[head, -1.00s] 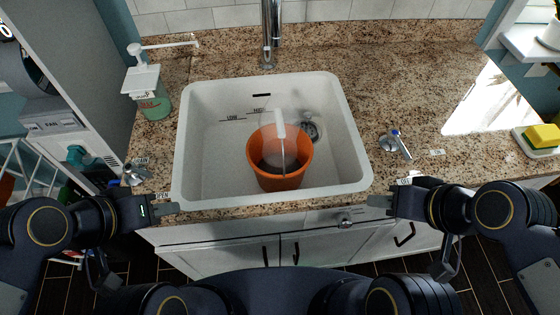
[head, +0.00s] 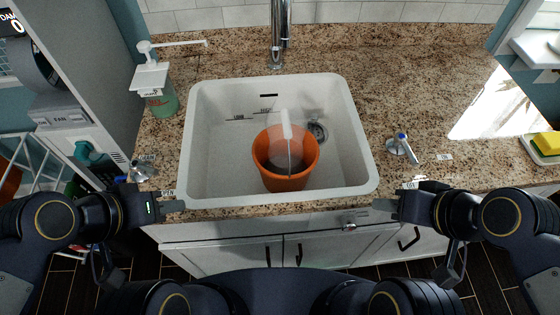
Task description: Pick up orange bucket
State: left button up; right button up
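The orange bucket (head: 285,181) stands upright inside the white sink basin (head: 215,165), a little right of its middle. A pale, see-through stream or handle shape rises over the bucket's opening. My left gripper (head: 178,206) is at the counter's front edge, left of the basin's front corner. My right gripper (head: 380,205) is at the front edge, just right of the basin's front corner. Both are apart from the bucket. Their fingers show edge-on, so their opening is unclear, and nothing shows held in them.
The tall faucet (head: 279,35) stands behind the basin. A pump bottle with green liquid (head: 161,98) is at the left. A small tap handle (head: 403,147) is on the right counter, and a yellow sponge (head: 547,143) lies at far right. The right counter is mostly clear.

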aim_at(285, 154)
jog(key=k+u, duration=0.15)
jog(key=k, duration=0.5)
jog(key=l+u, duration=0.1)
jog(key=u, duration=0.3)
jog(key=l+u, duration=0.15)
jog(key=u, duration=0.3)
jog(key=l+u, duration=0.1)
jog(key=u, duration=0.3)
jog(key=l+u, duration=0.15)
jog(key=u, duration=0.3)
jog(key=l, duration=0.4)
jog(key=i+l, duration=0.15)
jog(key=l, duration=0.3)
